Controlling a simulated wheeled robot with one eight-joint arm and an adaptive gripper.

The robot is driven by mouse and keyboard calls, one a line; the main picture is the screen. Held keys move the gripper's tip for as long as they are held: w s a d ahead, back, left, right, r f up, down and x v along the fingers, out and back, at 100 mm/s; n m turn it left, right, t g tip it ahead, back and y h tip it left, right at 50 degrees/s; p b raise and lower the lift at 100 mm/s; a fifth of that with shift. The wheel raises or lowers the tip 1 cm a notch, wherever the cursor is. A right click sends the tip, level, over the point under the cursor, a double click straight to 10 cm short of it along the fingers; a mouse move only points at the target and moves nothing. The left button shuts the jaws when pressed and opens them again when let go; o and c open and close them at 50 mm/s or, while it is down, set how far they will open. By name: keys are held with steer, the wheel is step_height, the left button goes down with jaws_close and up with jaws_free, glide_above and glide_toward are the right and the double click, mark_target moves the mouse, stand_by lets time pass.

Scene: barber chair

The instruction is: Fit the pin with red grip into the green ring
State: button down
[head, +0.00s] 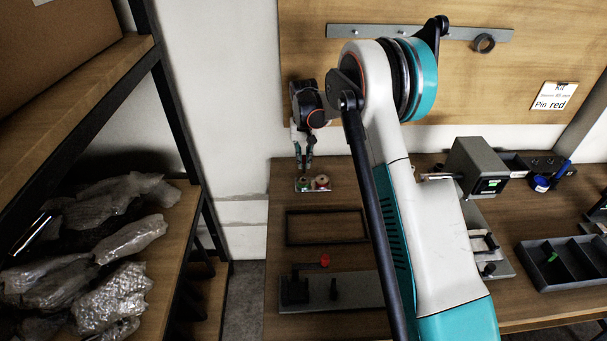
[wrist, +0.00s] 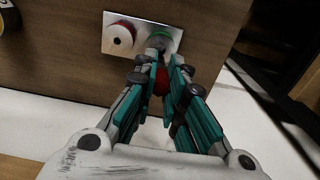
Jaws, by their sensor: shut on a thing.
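The pin's red grip (wrist: 161,82) is between the fingers of my gripper (wrist: 161,66), which is shut on it. The green ring (wrist: 166,33) is on a pale plate (wrist: 141,22), just beyond the fingertips in the wrist view. The pin's tip is hard to make out, so I cannot tell whether it is in the ring or only over it. A red and white ring (wrist: 121,36) is beside the green one. In the head view my gripper (head: 303,162) points down just above the green ring (head: 302,183) at the table's far left corner.
An empty dark frame (head: 287,228) and a grey fixture with a red-knobbed lever (head: 324,261) are nearer on the table (head: 280,205). A grey box (head: 475,165) and a divided tray (head: 540,275) are at right. A shelf with wrapped packages (head: 125,240) stands left.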

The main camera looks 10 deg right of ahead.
mark_target(304, 171)
steer(key=shift+f+b, duration=0.5)
steer(key=shift+f, duration=2.3)
steer(key=shift+f, duration=0.2)
steer(key=c, duration=1.6)
jaws_free()
steer(key=shift+c, duration=0.2)
steer(key=shift+r, duration=0.2)
